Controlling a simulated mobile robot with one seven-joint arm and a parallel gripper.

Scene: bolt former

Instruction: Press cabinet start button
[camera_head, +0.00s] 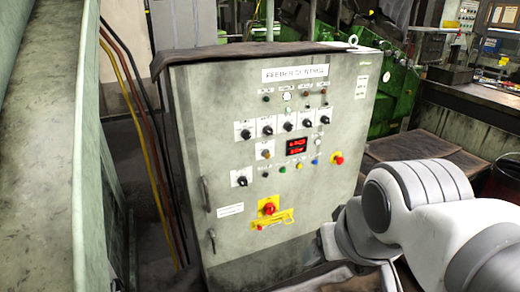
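A grey-green control cabinet (220,120) stands upright in the middle of the head view, its front panel facing me. In that row a green button (283,169) sits among a white and a blue one (315,162). Which button is the start button cannot be read. My white arm comes in from the lower right, in front of the cabinet's lower right corner. My gripper is not visible.
A red and yellow main switch (270,208) and door handles (205,194) stick out of the cabinet. A pale green machine wall (45,150) and hanging cables (140,110) are at the left. Green machinery (395,85) stands behind, and a dark worktable (470,105) is at the right.

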